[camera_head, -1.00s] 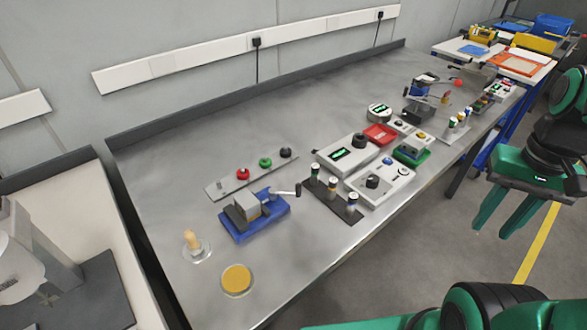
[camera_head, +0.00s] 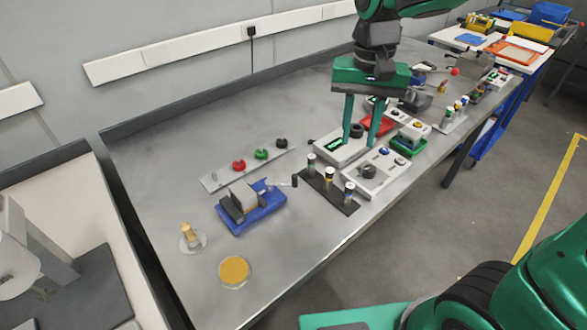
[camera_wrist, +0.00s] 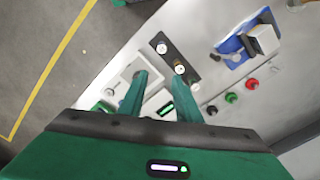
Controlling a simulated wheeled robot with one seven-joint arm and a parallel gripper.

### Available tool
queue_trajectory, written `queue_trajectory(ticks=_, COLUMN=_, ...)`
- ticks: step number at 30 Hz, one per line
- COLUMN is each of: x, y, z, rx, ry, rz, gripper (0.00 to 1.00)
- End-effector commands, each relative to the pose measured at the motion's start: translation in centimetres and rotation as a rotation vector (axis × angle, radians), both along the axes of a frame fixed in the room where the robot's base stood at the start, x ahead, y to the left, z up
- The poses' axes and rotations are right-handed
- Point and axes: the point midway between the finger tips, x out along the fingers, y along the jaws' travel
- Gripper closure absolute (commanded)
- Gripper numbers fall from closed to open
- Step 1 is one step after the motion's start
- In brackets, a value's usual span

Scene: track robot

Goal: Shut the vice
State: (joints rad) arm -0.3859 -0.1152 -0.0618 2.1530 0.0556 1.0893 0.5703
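The vice (camera_head: 250,204) has a blue base and a grey block between its jaws, and sits on the left part of the metal bench. Its handle (camera_head: 294,181) sticks out on its right side. I cannot tell whether the jaws touch the block. My gripper (camera_head: 358,142) is open and empty, pointing down above the grey boxes to the right of the vice. Its two green fingers show apart in the wrist view (camera_wrist: 160,95).
A rack with several upright cylinders (camera_head: 327,190) stands between the vice and a grey knob box (camera_head: 378,174). A strip with red, green and black knobs (camera_head: 248,168) lies behind the vice. A yellow disc (camera_head: 234,270) and a wooden peg (camera_head: 190,234) are at the left front.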

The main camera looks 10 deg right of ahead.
Motion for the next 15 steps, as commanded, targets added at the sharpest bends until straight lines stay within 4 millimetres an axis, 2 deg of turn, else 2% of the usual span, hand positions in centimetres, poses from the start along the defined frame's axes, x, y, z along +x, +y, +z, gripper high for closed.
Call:
queue_trajectory(ticks=1, x=0.6, y=3.1, z=0.0, rx=0.0, ry=0.002, rz=0.032, gripper=0.69)
queue_trajectory(ticks=3, x=0.9, y=6.5, z=0.0, rx=0.005, ry=0.003, rz=0.056, gripper=0.69)
queue_trajectory(ticks=6, x=1.1, y=10.1, z=0.0, rx=0.009, ry=0.004, rz=0.079, gripper=0.69)
queue_trajectory(ticks=10, x=0.9, y=12.6, z=-0.1, rx=0.012, ry=0.006, rz=0.093, gripper=0.69)
queue_trajectory(ticks=15, x=0.9, y=13.1, z=-1.2, rx=0.012, ry=0.01, rz=0.095, gripper=0.69)
